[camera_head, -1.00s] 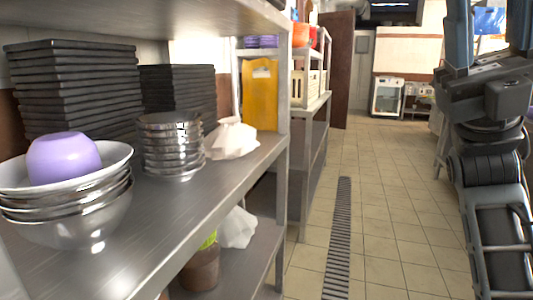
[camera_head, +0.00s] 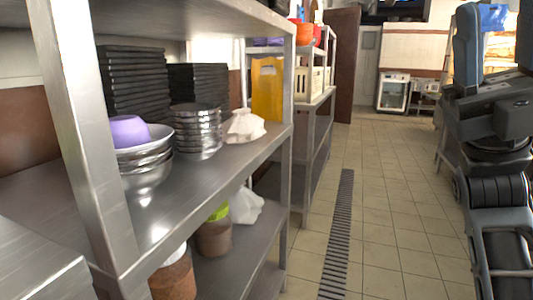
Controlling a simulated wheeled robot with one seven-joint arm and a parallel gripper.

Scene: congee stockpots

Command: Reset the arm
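My arm is folded up at the right edge of the head view. Its gripper does not show in the view, so its fingers and anything in them are hidden from me. The metal shelf rack (camera_head: 88,150) stands on the left, apart from my arm. On its middle shelf a purple bowl (camera_head: 128,131) sits in a stack of metal bowls (camera_head: 148,174).
Stacked black trays (camera_head: 133,82), a stack of metal dishes (camera_head: 197,128), a white bag (camera_head: 244,126) and a yellow container (camera_head: 267,88) share the shelf. Pots (camera_head: 213,236) stand below. The tiled aisle (camera_head: 390,200) with a floor drain (camera_head: 340,225) is clear.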

